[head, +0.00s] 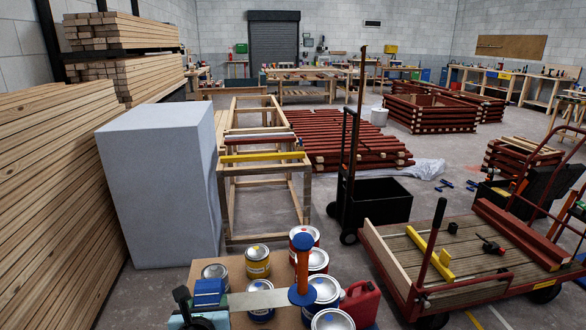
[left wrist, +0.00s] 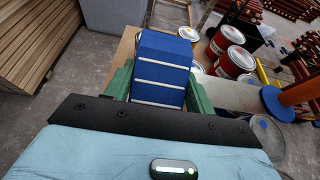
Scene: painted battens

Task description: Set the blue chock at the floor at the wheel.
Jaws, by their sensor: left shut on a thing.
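In the left wrist view the chock (left wrist: 163,68) is a blue block with pale stripes, between the green fingers of my left gripper (left wrist: 160,88). The gripper is shut on it. A flatbed cart (head: 470,262) stands at the right. Its near wheel (head: 432,321) shows at the lower edge, and another wheel (head: 545,294) shows farther right. A hand truck (head: 350,180) has a small wheel (head: 348,237). My right gripper is not in view.
Several paint cans (head: 257,262) and a red canister (head: 360,303) crowd the space right of the chock. A large grey block (head: 160,185) and stacked timber (head: 60,170) stand left. Grey floor (head: 375,250) shows between the hand truck and the cart.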

